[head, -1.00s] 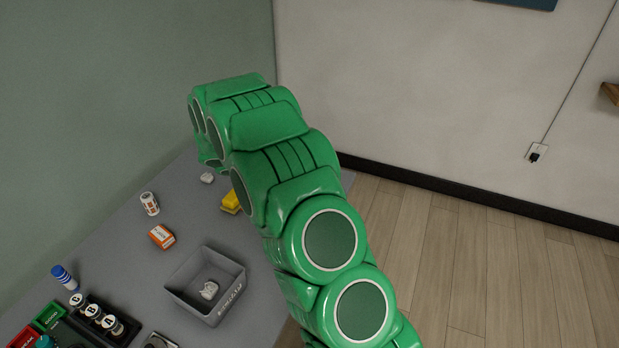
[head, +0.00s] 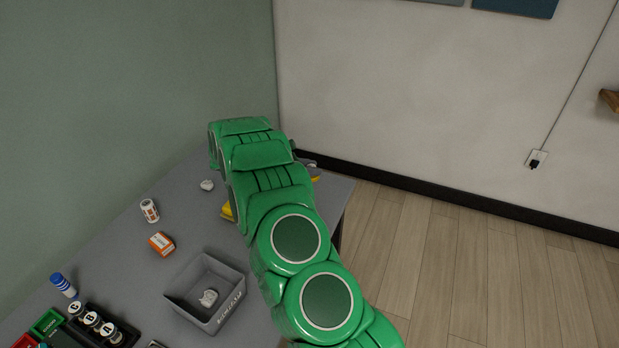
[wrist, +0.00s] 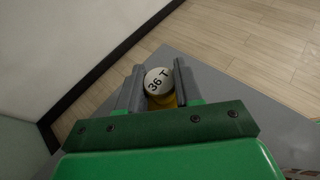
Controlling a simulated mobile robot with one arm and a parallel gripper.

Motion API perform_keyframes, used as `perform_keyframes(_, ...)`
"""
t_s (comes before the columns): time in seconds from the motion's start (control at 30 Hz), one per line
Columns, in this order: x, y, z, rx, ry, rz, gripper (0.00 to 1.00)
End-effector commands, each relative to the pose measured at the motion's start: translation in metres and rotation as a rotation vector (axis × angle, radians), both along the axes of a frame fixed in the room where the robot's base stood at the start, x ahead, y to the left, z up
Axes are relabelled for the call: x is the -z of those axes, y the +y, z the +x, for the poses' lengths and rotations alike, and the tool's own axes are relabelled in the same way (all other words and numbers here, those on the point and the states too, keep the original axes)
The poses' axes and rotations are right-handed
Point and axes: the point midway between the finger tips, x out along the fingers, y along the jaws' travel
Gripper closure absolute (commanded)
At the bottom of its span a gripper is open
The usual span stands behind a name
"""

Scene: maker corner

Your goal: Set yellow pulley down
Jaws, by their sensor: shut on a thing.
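The yellow pulley (wrist: 158,82) is between my gripper's two grey fingers in the wrist view; its round white face reads "36 T" and its yellow body shows below. My gripper (wrist: 158,76) is shut on it. In the head view my green arm hides most of the gripper (head: 308,166), and a bit of yellow at its tip looks like the pulley (head: 315,179). It is at the far right end of the grey table (head: 334,196). Whether the pulley touches the table I cannot tell.
A yellow object (head: 227,211) lies partly behind my arm. A small white piece (head: 207,185), a white can (head: 149,210), an orange box (head: 160,244) and a grey bin (head: 182,307) with a white item stand left of the arm. The table edge and floor are close at right.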

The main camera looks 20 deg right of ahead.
Motion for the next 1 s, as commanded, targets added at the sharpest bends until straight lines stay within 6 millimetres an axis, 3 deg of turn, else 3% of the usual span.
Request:
perform_keyframes(0.3,0.026,-0.004,0.020,0.000,0.001,0.000,0.95)
perform_keyframes(0.77,0.038,-0.007,0.031,0.000,-0.001,0.000,0.95)
perform_keyframes(1.0,0.065,-0.007,0.032,0.000,0.003,-0.002,0.95)
